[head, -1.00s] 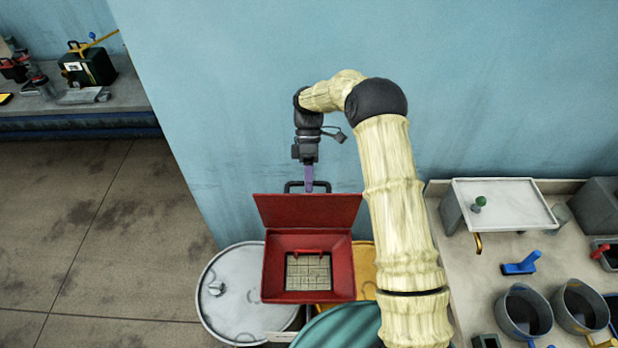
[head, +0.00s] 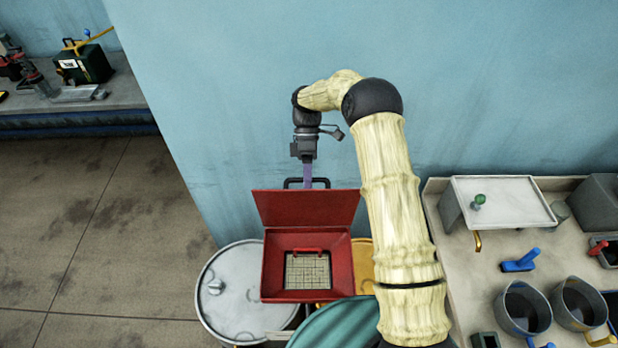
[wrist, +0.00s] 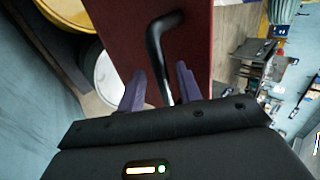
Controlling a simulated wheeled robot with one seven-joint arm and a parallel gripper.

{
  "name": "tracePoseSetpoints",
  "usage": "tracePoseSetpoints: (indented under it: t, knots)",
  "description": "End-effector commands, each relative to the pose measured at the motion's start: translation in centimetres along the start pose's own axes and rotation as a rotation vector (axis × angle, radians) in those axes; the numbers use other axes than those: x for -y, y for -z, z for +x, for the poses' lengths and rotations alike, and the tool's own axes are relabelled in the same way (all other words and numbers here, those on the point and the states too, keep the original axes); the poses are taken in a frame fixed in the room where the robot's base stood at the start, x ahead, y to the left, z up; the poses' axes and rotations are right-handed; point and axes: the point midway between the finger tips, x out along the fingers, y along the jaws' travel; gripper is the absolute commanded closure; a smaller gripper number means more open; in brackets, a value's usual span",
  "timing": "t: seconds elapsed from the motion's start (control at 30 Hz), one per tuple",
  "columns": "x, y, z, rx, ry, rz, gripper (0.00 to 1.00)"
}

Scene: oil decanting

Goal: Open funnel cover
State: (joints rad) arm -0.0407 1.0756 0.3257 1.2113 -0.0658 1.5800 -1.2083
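The red funnel (head: 342,268) has a square opening with a light grid and a small red handle inside. Its red cover (head: 305,208) stands raised at the back of the funnel, leaving the opening uncovered. The cover's black handle (head: 293,182) is at its upper edge, and it also shows in the wrist view (wrist: 154,45). My gripper (head: 307,184) is at this handle. In the wrist view its two purple fingers (wrist: 160,88) are apart, one on each side of the handle, with gaps showing.
A white drum (head: 232,290) stands left of the funnel, a yellow drum (head: 363,262) to its right and a teal drum (head: 335,325) in front. A workbench (head: 480,270) with a tray and pots is at right. A blue wall is close behind.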

Motion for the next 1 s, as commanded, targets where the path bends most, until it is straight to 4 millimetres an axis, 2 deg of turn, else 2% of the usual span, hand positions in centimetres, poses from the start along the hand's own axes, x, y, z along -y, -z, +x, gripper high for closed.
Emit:
tracePoseSetpoints:
  t: [0.27, 0.5, 0.7, 1.0]
  knots:
    - [1.3, 0.0, -1.6, -0.002, -0.005, -0.001, 0.65]
    - [4.2, -0.1, -5.1, -0.003, -0.006, 0.001, 0.65]
    - [6.1, -0.1, -7.1, -0.001, -0.001, 0.001, 0.65]
    - [6.5, -0.1, -7.5, 0.0, 0.001, 0.002, 0.65]
